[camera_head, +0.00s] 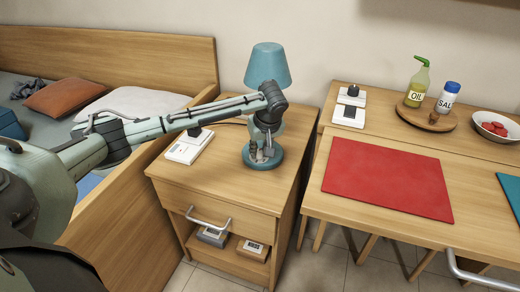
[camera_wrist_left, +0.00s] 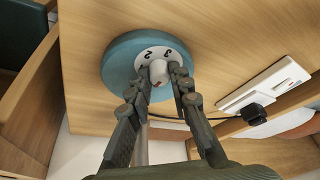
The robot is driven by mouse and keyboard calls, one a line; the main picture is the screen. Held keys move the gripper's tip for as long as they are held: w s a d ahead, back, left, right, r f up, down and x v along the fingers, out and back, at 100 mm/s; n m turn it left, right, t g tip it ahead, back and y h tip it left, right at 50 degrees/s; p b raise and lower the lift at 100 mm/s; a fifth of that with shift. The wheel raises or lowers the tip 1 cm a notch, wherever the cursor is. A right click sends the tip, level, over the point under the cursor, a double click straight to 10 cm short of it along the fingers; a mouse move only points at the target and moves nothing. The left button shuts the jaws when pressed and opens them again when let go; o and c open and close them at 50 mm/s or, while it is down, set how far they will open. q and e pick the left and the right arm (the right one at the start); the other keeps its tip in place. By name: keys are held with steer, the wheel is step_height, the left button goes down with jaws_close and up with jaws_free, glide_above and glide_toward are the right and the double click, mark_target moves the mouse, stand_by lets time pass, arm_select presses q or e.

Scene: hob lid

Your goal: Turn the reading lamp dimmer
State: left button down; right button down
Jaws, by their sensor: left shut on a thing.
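The blue reading lamp (camera_head: 268,66) stands on the wooden nightstand (camera_head: 225,195), its stem partly hidden by my left arm. Its round blue base (camera_wrist_left: 118,67) shows in the left wrist view, with a white dial marked 2 and 3. The pale dimmer knob (camera_wrist_left: 158,72), with a small red mark, stands up from the dial. My left gripper (camera_head: 262,153) points down at the lamp base. In the left wrist view its fingertips (camera_wrist_left: 161,73) are shut on the knob, one on each side. My right gripper is not in view.
A white socket block (camera_head: 190,148) with a black plug sits left of the lamp, a cable near it. The bed (camera_head: 110,62) is at the left. A table with a red mat (camera_head: 385,180), an oil bottle (camera_head: 418,84) and a salt shaker (camera_head: 448,98) is at the right.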

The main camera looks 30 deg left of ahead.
arm_select(q)
steer(key=m+h, duration=0.1)
steer(key=m, duration=0.2)
steer(key=m+t+h, duration=0.1)
steer(key=m, duration=0.2)
steer(key=shift+s+a+m+t, duration=0.2)
steer(key=shift+m+t, duration=0.1)
steer(key=shift+m, duration=0.1)
steer(key=m+h, duration=0.1)
steer(key=m, duration=0.2)
steer(key=m+h, duration=0.1)
steer(key=m, duration=0.2)
steer(key=shift+w+a+h, duration=0.1)
steer(key=shift+a+h, duration=0.1)
steer(key=shift+h, duration=0.1)
steer(key=m+h, duration=0.1)
steer(key=m, duration=0.4)
steer(key=m+g+h, duration=0.1)
steer(key=m, duration=0.1)
steer(key=shift+w+a+m+g, duration=0.1)
steer(key=shift+w+m+g, duration=0.05)
steer(key=shift+m+g, duration=0.15)
steer(key=m+g, duration=0.1)
steer(key=m, duration=0.2)
steer(key=m+g+h, duration=0.1)
steer(key=m, duration=0.2)
steer(key=shift+w+a, duration=0.1)
steer(key=shift+w, duration=0.05)
steer(key=shift+m, duration=0.3)
